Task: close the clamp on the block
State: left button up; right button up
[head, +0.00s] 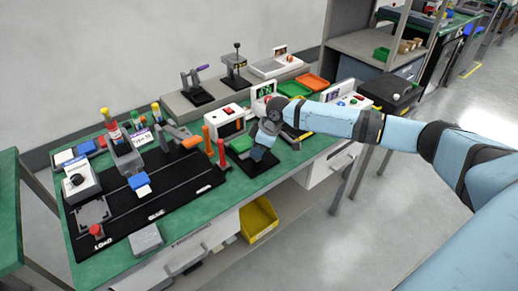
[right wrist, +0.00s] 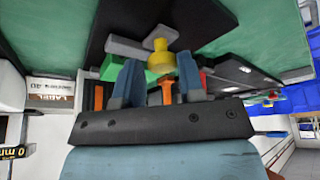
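My right gripper (head: 266,140) is low over the right half of the green bench, beside a green block (head: 240,144). In the right wrist view its two blue-grey fingers (right wrist: 157,82) are apart. A yellow knob (right wrist: 160,56) shows just past the fingertips, between them in the picture, beside a grey bar (right wrist: 140,48) and a green block (right wrist: 114,68). I cannot tell whether a finger touches the knob. I cannot tell for sure which part is the clamp; the gripper hides much of that spot in the head view. My left gripper is not in view.
Orange posts (head: 207,140) stand left of the green block. A black fixture strip (head: 150,205) runs along the bench. A purple-handled clamp (head: 197,82) stands on the rear shelf. A white box with a red switch (head: 225,121) is behind the green block. A yellow bin (head: 258,219) is below.

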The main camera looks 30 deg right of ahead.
jog(key=shift+o, duration=1.4)
jog(key=shift+w+f, duration=0.1)
jog(key=shift+w, duration=0.05)
jog(key=shift+r, duration=0.2)
jog(key=p+v, duration=0.1)
jog(key=v, duration=1.2)
jog(key=shift+r, duration=0.25)
jog(key=shift+d, duration=0.1)
